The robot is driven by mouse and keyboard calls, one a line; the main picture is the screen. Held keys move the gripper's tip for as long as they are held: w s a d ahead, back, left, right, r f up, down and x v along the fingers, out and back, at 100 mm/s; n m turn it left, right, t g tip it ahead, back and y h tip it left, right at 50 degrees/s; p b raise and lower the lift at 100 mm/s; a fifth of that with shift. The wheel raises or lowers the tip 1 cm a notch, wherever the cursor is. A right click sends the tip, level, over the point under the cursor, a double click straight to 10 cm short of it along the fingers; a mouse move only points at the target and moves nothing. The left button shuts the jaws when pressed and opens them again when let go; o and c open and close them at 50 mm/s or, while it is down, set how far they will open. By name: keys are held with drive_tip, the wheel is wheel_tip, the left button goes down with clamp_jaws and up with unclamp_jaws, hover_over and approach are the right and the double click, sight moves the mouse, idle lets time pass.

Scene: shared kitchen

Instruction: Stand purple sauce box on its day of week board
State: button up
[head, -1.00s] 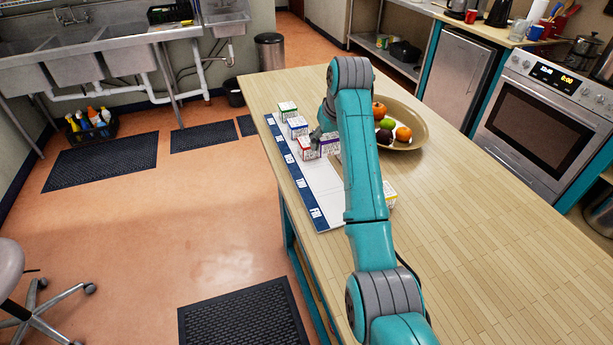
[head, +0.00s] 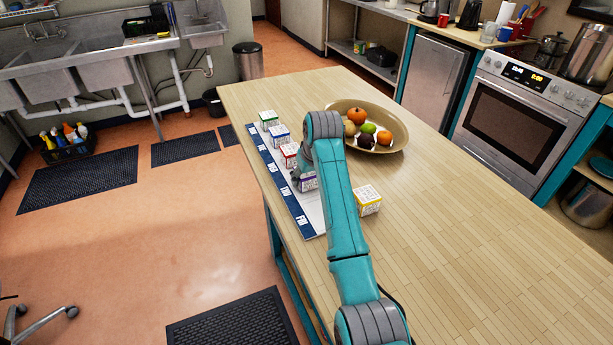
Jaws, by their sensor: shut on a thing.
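The day of week board (head: 307,222) is a white strip with a dark blue labelled edge, lying along the left side of the wooden table. My gripper (head: 299,176) is shut on the purple sauce box (head: 308,184), over the board on the near side of the red box. My arm hides part of the purple box and part of the board. I cannot tell whether the purple box touches the board. A green box (head: 268,119), a blue box (head: 280,134) and a red box (head: 289,153) stand on the board in a row.
A yellow box (head: 368,200) stands on the table right of my arm. A wide bowl (head: 392,145) of fruit sits behind it. The table (head: 450,230) is clear to the right and near side.

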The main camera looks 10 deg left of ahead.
drive_tip(key=shift+f, duration=0.1)
drive_tip(key=o, duration=1.3)
drive_tip(key=v, duration=1.2)
drive_tip(key=shift+a, duration=0.1)
